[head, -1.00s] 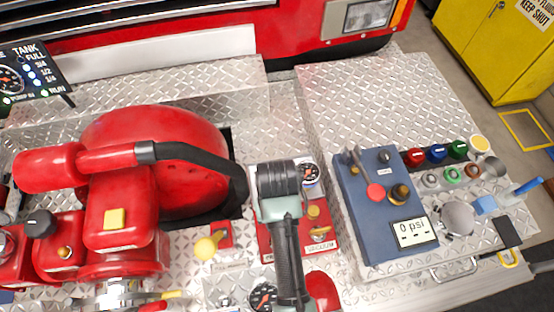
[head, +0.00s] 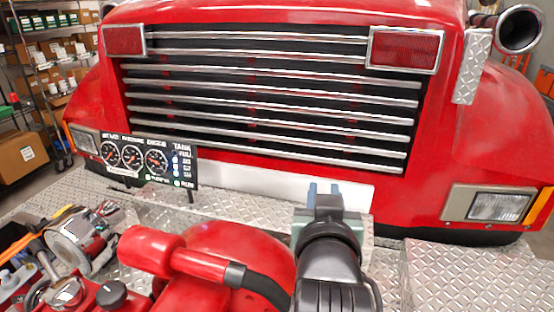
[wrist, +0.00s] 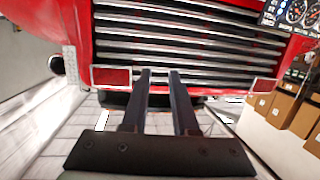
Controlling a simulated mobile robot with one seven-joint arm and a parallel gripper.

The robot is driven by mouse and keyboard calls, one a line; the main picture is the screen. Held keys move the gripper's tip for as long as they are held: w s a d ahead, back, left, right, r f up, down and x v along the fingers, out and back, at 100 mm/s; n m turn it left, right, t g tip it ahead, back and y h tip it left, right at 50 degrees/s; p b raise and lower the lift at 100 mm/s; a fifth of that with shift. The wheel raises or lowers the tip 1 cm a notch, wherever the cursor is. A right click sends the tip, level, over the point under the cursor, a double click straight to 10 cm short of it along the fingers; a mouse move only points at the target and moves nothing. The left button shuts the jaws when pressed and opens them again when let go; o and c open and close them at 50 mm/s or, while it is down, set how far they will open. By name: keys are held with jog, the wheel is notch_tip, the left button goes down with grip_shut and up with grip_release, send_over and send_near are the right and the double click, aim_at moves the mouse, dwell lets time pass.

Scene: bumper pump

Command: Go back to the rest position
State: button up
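My gripper (head: 323,188) is at the lower middle of the head view, in front of the white strip below the truck's grille. In the wrist view my gripper (wrist: 160,74) shows two dark fingers with a gap between them. Nothing is held between the fingers. The fingers point toward the red truck front and its chrome grille (head: 270,95), which also fills the top of the wrist view (wrist: 185,45). The fingertips are apart from the grille. My arm hides part of the deck below the gripper.
A red pump (head: 235,250) with a black hose stands lower left of my arm. A gauge panel (head: 150,160) stands upright at the left. Tools and fittings (head: 80,240) crowd the lower left. Diamond-plate deck (head: 460,275) at the lower right is clear. Shelves with boxes (head: 50,50) stand far left.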

jog(key=s+a+r+t, duration=0.2)
jog(key=s+r+t, duration=0.2)
jog(key=r, duration=0.5)
jog(key=s+a+r+n+t+y+b, duration=0.1)
jog(key=s+a+r+t, duration=0.2)
jog(key=s+r, duration=0.3)
jog(key=s+a+r+t+y+b, duration=0.1)
jog(key=s+r+t, duration=0.4)
jog(key=r, duration=0.7)
jog(key=shift+a+r, duration=0.4)
jog(key=shift+a, duration=0.25)
jog(key=shift+a, duration=0.1)
